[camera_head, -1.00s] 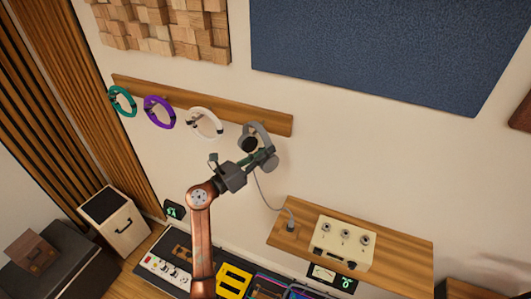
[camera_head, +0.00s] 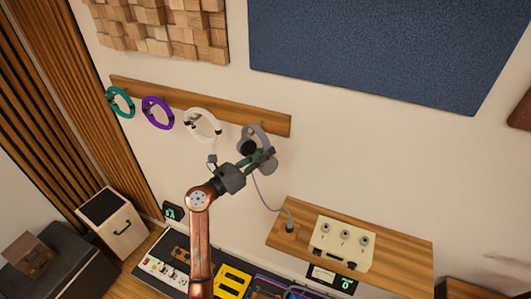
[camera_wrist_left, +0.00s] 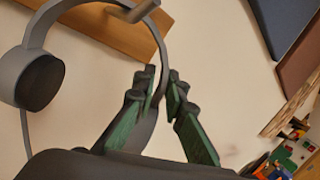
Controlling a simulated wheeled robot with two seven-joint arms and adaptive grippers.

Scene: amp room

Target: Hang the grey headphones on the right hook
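The grey headphones (camera_head: 267,157) are at the right end of the wooden rail (camera_head: 225,117), tilted, with the band up. My left gripper (camera_head: 262,155) is at their right-hand side. In the left wrist view its green fingers (camera_wrist_left: 163,80) appear closed around the right side of the headband, just above an ear cup. The other ear cup (camera_wrist_left: 40,82) hangs free at left. A metal hook (camera_wrist_left: 135,10) shows inside the band's arch; whether the band touches it is hard to tell. My right gripper is out of view.
White headphones (camera_head: 215,125), purple headphones (camera_head: 147,110) and teal headphones (camera_head: 131,100) hang along the rail to the left. A wooden shelf (camera_head: 390,245) with a cream box (camera_head: 343,243) is below right. A cable runs down to the shelf. The wall to the right of the rail is clear.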

